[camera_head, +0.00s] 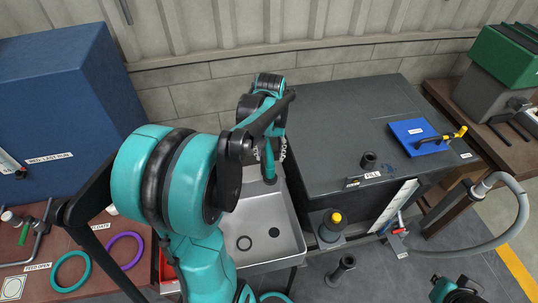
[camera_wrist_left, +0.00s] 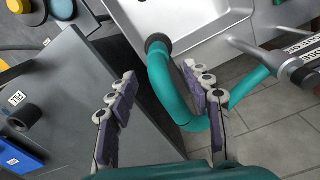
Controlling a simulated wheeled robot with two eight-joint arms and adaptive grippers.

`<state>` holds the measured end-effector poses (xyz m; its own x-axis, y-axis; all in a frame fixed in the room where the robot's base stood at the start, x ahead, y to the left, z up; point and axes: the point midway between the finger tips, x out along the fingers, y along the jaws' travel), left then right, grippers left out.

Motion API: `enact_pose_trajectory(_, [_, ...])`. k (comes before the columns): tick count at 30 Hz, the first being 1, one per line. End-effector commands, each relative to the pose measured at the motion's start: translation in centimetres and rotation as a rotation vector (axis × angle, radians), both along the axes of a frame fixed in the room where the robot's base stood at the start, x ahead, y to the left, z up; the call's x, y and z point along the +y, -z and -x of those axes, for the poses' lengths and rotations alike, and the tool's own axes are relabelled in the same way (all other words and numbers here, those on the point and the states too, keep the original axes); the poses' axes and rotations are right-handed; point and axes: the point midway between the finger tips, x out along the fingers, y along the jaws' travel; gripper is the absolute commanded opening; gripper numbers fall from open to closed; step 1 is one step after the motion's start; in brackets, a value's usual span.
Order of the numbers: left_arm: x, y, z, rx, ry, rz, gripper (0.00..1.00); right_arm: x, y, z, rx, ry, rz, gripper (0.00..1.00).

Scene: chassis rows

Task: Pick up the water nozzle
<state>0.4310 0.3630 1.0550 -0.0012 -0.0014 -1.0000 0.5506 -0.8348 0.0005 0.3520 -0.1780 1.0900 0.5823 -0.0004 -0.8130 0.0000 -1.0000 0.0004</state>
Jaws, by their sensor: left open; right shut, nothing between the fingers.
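The water nozzle is a teal curved tube with a black tip, hanging over the metal sink (camera_head: 290,215) in the head view (camera_head: 268,163). In the left wrist view, the nozzle (camera_wrist_left: 163,85) bends down from its black tip and passes behind the right-hand finger toward a metal fitting. My left gripper (camera_wrist_left: 160,78) is open, its fingers pointing toward the tube, with part of the tube showing between them; contact is not clear. In the head view my left arm partly hides this area.
A dark grey cabinet (camera_head: 335,105) stands right of the sink, with a blue tray (camera_head: 415,130) on top. A blue box (camera_head: 60,85) stands at the left. A yellow-topped black post (camera_head: 333,222) and a grey hose (camera_head: 515,215) are at the right. Open floor lies front right.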

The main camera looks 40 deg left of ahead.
Motion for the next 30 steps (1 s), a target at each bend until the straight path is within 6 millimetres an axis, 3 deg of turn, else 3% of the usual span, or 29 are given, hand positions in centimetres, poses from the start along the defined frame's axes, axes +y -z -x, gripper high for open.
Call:
enact_pose_trajectory(14, [-0.4,6.6,0.5,-0.002,0.001,-0.001,0.50,0.0,2.7,0.0,0.000,0.000,0.000,0.00])
enact_pose_trajectory(23, [-0.4,7.1,0.5,-0.002,0.001,-0.001,0.50,0.0,2.7,0.0,0.000,0.000,0.000,0.00])
enact_pose_trajectory(29, [-0.4,7.1,0.5,-0.002,0.001,-0.001,0.03,0.0,2.7,0.0,0.000,0.000,0.000,0.00])
enact_pose_trajectory(30, [-0.4,7.1,0.5,-0.003,0.001,-0.002,0.00,0.0,2.7,0.0,0.000,0.000,0.000,0.00])
